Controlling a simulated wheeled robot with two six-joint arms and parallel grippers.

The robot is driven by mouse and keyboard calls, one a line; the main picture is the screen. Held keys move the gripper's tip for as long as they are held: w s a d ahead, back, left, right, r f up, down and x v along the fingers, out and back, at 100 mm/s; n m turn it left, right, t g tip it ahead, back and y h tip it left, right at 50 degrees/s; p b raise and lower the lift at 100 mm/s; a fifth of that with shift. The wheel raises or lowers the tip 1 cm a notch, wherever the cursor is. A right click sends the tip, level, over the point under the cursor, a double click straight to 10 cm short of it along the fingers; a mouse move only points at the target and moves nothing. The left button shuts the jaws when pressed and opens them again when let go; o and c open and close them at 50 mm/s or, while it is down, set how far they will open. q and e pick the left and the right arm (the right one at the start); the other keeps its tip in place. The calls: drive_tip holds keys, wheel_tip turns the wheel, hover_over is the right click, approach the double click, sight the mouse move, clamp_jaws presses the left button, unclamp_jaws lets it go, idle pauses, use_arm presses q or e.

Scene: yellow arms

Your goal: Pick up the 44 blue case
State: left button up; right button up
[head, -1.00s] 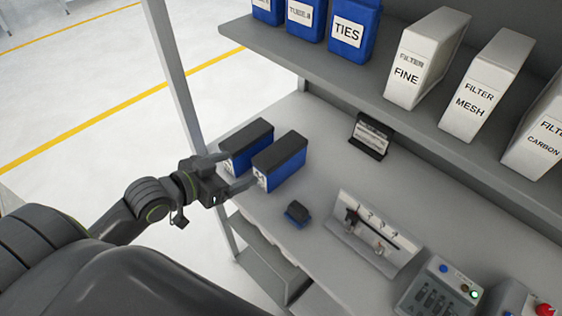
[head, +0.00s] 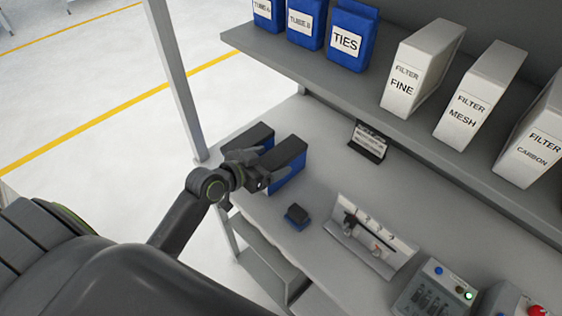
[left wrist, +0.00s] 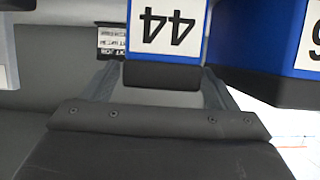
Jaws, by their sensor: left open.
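The 44 blue case (head: 288,152) has a dark lid and stands on the worktop, the right one of two alike cases in the head view. Its white label with an upside-down 44 shows in the left wrist view (left wrist: 167,28). My left gripper (head: 262,166) is open at the front end of this case and partly covers it. In the left wrist view its fingers (left wrist: 160,88) lie to either side of the case's near end; I cannot tell whether they touch it. My right gripper is not in view.
A second blue case (head: 252,136) stands close on the left, also in the left wrist view (left wrist: 272,40). A small dark-blue block (head: 297,216), a sign holder (head: 369,141) and a tool rack (head: 371,236) stand to the right. An upper shelf (head: 300,66) holds bins and filter boxes.

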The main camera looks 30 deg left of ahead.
use_arm(q)
drive_tip(key=shift+x, duration=0.85)
drive_tip(key=shift+s, duration=0.1)
drive_tip(key=c, duration=1.2)
drive_tip(key=shift+r, duration=0.1)
drive_tip(key=shift+c, duration=0.8)
drive_tip(key=shift+r, duration=0.1)
